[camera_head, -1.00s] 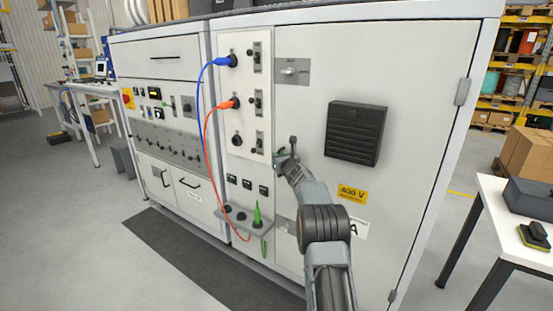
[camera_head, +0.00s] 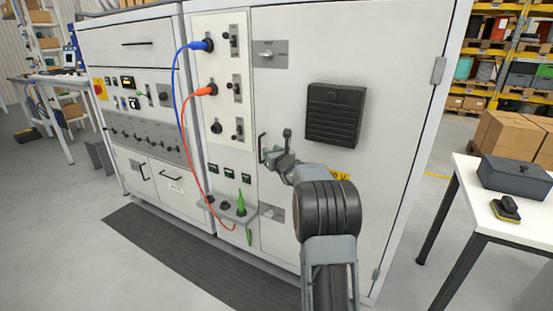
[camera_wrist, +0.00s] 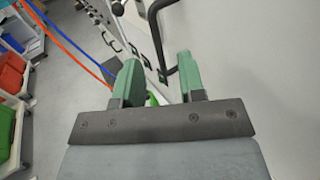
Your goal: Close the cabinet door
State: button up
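The cabinet door (camera_head: 385,130) is a large pale panel with a black vent and hinges on its right edge. It looks flush with the cabinet front (camera_head: 222,30); a small gap cannot be ruled out. A dark bar handle (camera_head: 262,146) stands at the door's left side. My gripper (camera_head: 273,158) is in front of the door, just right of and below the handle. In the wrist view my gripper (camera_wrist: 158,66) has its green fingers apart with nothing between them. The handle (camera_wrist: 162,35) shows just beyond the fingertips; contact with the right finger cannot be told.
Blue (camera_head: 175,85) and orange (camera_head: 185,130) cables hang from the socket panel left of the door. A small shelf (camera_head: 222,212) juts out below. A table (camera_head: 462,180) with a dark box (camera_head: 515,177) stands at right. A dark mat (camera_head: 170,245) lies along the cabinet foot.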

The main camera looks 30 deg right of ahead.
jog(key=shift+s, duration=2.05)
jog(key=shift+a, duration=0.1)
jog(key=s+a+f+n+g+y, duration=0.35)
jog(key=a+f+n, duration=0.25)
jog(key=n, duration=0.3)
jog(key=s+a+r+n+g+y+p, duration=0.25)
jog(key=s+a+n+g+p, duration=0.55)
jog(key=s+a+n, duration=0.55)
jog(key=s+a+r+n+g+h+p, duration=0.1)
jog(key=s+r+n+g+h+p, duration=0.1)
jog(key=s+r+n+p, duration=0.25)
jog(key=s+a+r+n+g+h+p, duration=0.1)
jog(key=s+a+r+n+g+p, duration=0.15)
jog(key=s+n, duration=0.35)
jog(key=s+a+r+n+t+h+p, duration=0.1)
jog(key=s+r+n+h+p, duration=0.1)
jog(key=s+r+p, duration=0.4)
notch_tip(320, 180, up, 4)
jog(key=shift+a+f+n+t+p, duration=0.15)
jog(key=shift+a+n+t+p, duration=0.15)
jog(key=shift+n+p, duration=0.75)
